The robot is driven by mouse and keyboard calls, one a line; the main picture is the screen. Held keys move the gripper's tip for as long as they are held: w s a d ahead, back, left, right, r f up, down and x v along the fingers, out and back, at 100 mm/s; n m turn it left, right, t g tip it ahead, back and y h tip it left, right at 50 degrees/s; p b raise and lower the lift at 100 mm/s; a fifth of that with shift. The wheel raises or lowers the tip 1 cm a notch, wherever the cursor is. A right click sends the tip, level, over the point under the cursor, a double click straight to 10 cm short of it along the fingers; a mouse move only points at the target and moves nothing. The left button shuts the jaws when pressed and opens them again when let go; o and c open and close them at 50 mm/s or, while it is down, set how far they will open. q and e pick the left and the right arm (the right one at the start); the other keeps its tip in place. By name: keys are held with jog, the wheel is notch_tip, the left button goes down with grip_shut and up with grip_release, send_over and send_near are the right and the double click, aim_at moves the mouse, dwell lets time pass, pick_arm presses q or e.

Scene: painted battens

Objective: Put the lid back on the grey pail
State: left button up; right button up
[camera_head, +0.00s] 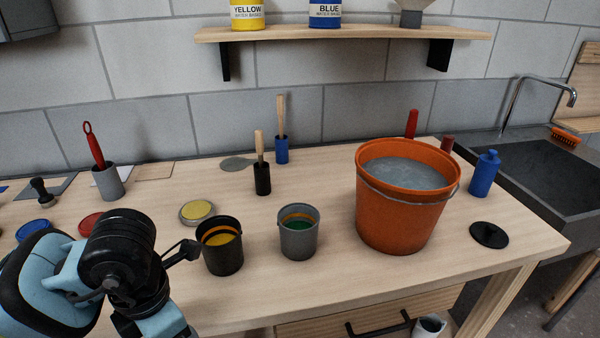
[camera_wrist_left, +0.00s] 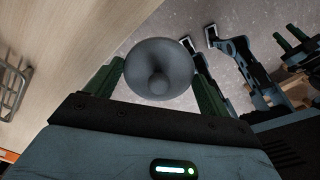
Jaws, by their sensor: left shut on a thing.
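The grey pail (camera_head: 298,240) stands upright and uncovered on the workbench, with green paint inside. In the left wrist view, my left gripper (camera_wrist_left: 157,62) is shut on a round grey lid (camera_wrist_left: 150,52) with a knob. The lid is between the dark green fingers, with the floor behind it. My left arm comes in at the lower left of the head view; its fingers and the lid do not show there. In the left wrist view, my right gripper (camera_wrist_left: 284,33) shows small at the right edge, its fingers apart and empty.
A black pail (camera_head: 222,255) with yellow paint stands left of the grey pail, close to my left arm. A large orange bucket (camera_head: 398,215) stands to its right. A black disc (camera_head: 489,235) lies near the right edge. Brush holders (camera_head: 262,180) stand behind.

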pick_arm(q)
jog(key=m, duration=0.4)
jog(key=shift+a+f, duration=0.1)
jog(key=shift+f, duration=0.1)
jog(key=m, duration=0.3)
jog(key=shift+w+f+m, duration=0.1)
jog(key=shift+f+m, duration=0.05)
jog(key=shift+m, duration=0.25)
jog(key=m, duration=0.3)
jog(key=shift+a+f+m, duration=0.1)
jog(key=shift+f+m, duration=0.05)
jog(key=shift+m, duration=0.25)
jog(key=m, duration=0.3)
jog(key=shift+w+a+f, duration=0.1)
jog(key=shift+f, duration=0.05)
jog(key=m, duration=0.4)
jog(key=shift+f, duration=0.15)
jog(key=m, duration=0.4)
jog(key=shift+w+a+f, duration=0.1)
jog(key=shift+f, duration=0.05)
jog(key=m, duration=0.5)
jog(key=shift+a+f, duration=0.1)
jog(key=shift+f, duration=0.1)
jog(key=shift+w, duration=0.1)
